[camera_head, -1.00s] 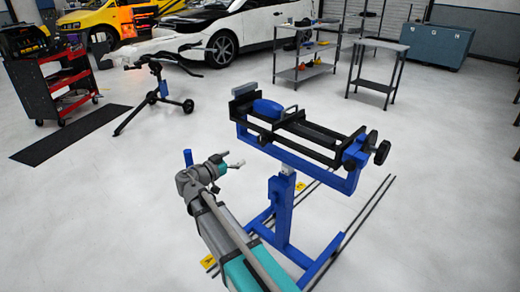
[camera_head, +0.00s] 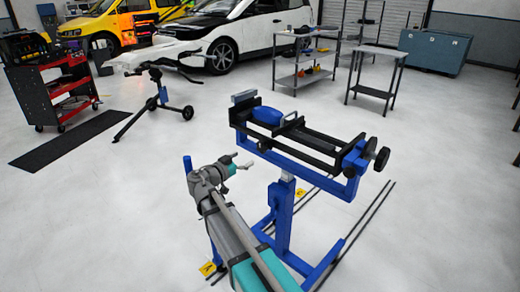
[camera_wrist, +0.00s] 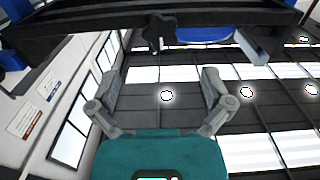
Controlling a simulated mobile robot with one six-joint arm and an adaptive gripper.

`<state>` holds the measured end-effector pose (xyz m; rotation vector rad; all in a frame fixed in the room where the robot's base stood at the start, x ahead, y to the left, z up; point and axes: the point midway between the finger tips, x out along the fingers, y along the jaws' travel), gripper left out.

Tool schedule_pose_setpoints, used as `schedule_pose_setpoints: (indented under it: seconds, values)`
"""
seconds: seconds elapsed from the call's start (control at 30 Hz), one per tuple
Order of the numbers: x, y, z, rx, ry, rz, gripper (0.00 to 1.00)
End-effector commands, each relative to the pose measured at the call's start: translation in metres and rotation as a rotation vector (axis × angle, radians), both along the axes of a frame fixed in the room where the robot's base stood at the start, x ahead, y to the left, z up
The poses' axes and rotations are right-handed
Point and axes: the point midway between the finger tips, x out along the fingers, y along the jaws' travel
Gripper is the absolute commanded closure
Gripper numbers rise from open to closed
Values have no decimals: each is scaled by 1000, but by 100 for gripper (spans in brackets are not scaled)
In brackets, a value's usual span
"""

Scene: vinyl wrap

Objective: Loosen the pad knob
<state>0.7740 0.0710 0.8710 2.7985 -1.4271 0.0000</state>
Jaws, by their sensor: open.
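A blue stand holds a black rail frame (camera_head: 322,152) with a blue pad (camera_head: 267,115) near its left end. In the wrist view, the pad (camera_wrist: 204,35) shows from below, and a dark star-shaped knob (camera_wrist: 155,32) hangs under the frame beside it. My gripper (camera_head: 241,163) is below and left of the frame. In the wrist view, my gripper (camera_wrist: 160,82) points up with its fingers wide apart and nothing between them. The knob is beyond the fingertips, near the middle between them, and apart from them.
Black knobs (camera_head: 380,157) sit at the frame's right end. The blue post (camera_head: 284,215) stands close right of my arm. A tripod stand (camera_head: 154,105), a red tool cart (camera_head: 52,92) and a small table (camera_head: 377,90) stand farther back. The floor between is clear.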

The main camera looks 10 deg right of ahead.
Motion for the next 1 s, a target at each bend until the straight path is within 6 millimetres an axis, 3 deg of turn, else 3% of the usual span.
schedule_pose_setpoints:
  seconds: [0.5, 0.7, 1.0]
  values:
    - [45, -60, 0, 0, 0, -1, 0]
    - [53, -72, 0, 0, 0, 0, 0]
    - [56, -76, 0, 0, 0, 2, 0]
